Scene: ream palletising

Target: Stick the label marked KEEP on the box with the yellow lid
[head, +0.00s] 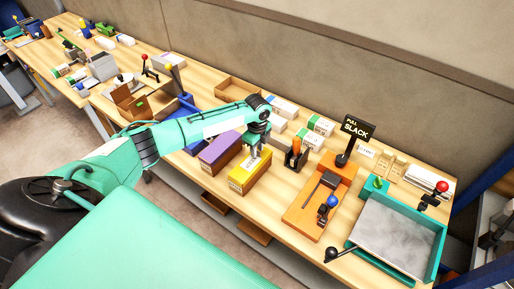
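The box with the yellow lid (246,176) stands near the front edge of the bench, with small marks on its front side. My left gripper (255,153) points down at the back part of the yellow lid, at or just above it. Its fingers are too small to tell whether they are open or whether a label is between them. A small white label with dark print (366,151) stands near the black sign, but I cannot read it for certain. My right gripper is not in view.
A box with a purple lid (219,149) stands just left of the yellow one. To the right are an orange fixture (305,208) with a blue-knobbed lever, a black "PULL SLACK" sign (357,128) and a teal-rimmed tray (437,257). White-and-green packs (321,126) lie behind.

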